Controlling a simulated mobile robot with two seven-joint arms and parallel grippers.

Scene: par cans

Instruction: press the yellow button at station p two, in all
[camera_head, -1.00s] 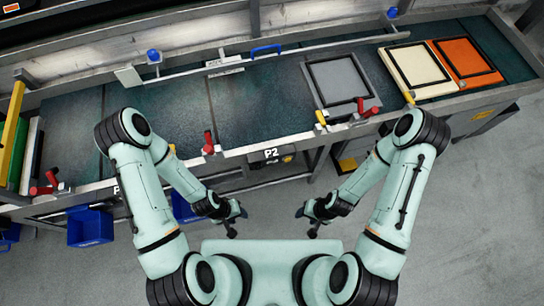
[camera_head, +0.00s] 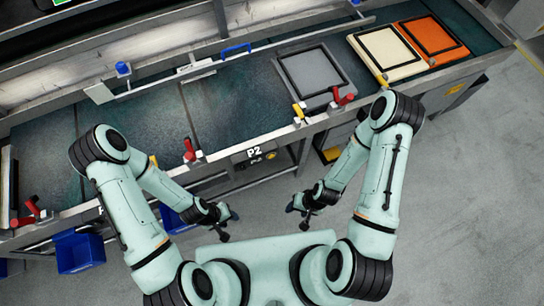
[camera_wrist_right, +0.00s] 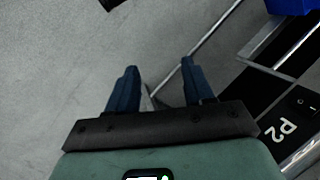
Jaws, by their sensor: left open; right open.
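The P2 station plate (camera_head: 254,153) is on the front edge of the conveyor bench, near the middle of the head view. A small yellow round spot (camera_head: 271,156), apparently the yellow button, sits just right of the P2 letters. My left gripper (camera_head: 229,225) is open and empty, below and left of the plate in the picture. My right gripper (camera_head: 297,217) is open and empty, below and right of it. In the right wrist view its two blue fingers (camera_wrist_right: 158,72) are apart over grey floor. The P2 plate (camera_wrist_right: 286,130) shows there at the right; no yellow button is visible.
Red clamps (camera_head: 190,150) and a yellow-tipped clamp (camera_head: 299,112) stand along the bench edge. Grey (camera_head: 313,76), cream (camera_head: 384,54) and orange (camera_head: 430,38) framed panels lie on the belt. A blue bin (camera_head: 79,252) hangs at lower left. The floor at right is clear.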

